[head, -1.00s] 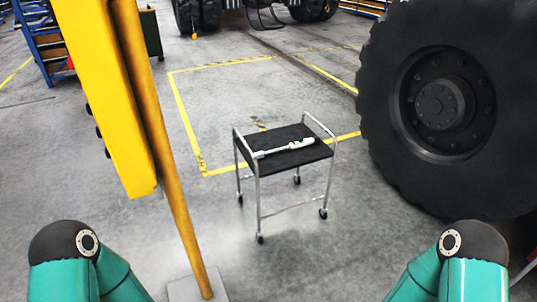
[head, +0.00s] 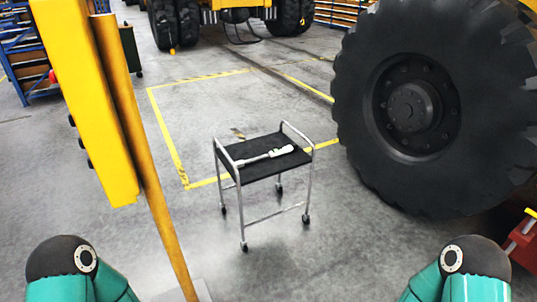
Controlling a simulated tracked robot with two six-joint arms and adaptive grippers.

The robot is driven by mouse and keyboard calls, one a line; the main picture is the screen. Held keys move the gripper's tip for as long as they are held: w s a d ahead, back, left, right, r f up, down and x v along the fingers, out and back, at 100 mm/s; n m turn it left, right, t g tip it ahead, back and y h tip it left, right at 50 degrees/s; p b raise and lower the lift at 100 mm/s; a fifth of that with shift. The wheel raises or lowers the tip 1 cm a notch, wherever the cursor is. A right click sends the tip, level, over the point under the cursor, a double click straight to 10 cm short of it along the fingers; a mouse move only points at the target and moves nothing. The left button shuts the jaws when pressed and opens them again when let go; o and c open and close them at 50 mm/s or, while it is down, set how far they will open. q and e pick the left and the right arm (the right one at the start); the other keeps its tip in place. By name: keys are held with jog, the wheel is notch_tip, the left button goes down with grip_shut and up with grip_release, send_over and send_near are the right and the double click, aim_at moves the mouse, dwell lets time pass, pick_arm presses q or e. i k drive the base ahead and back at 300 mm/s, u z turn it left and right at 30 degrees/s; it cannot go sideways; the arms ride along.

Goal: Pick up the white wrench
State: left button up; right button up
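The white wrench (head: 266,157) lies on the black top of a small wheeled cart (head: 258,171) with silver metal legs and raised end handles. The cart stands on the grey floor ahead of me, near the middle of the head view. Only the teal and black upper parts of my two arms show at the bottom left and bottom right corners. Both grippers are outside the view, well away from the wrench as far as the picture shows.
A huge black tyre (head: 411,105) stands right of the cart. A yellow post (head: 146,150) with a yellow panel (head: 85,95) stands at left. Yellow floor lines (head: 168,142) lie behind the cart. A red box (head: 523,240) is at the right edge. Floor before the cart is clear.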

aim_at(282, 150)
jog(key=z, duration=0.05)
jog(key=i, duration=0.75)
jog(key=u, duration=0.25)
jog(key=k, duration=0.75)
jog(key=z, duration=0.05)
jog(key=i, duration=0.9)
jog(key=z, duration=1.55)
